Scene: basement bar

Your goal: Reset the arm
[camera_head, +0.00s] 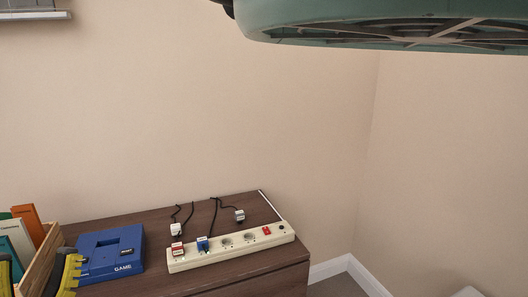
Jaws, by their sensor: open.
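My gripper (38,260) shows at the bottom left corner, with two yellow and black fingers set wide apart. It is open, and I see nothing held between the fingers. Its fingers appear in front of a wooden box of books (49,244) and close to the left side of a blue game box (110,252) in the picture. Whether they touch either one I cannot tell. The rest of my arm is out of view.
A dark wooden cabinet (240,277) carries a white power strip (232,248) with red and blue plugs and several dark cables. A teal round fixture with a grille (400,22) hangs at the top right. Walls stand behind and to the right.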

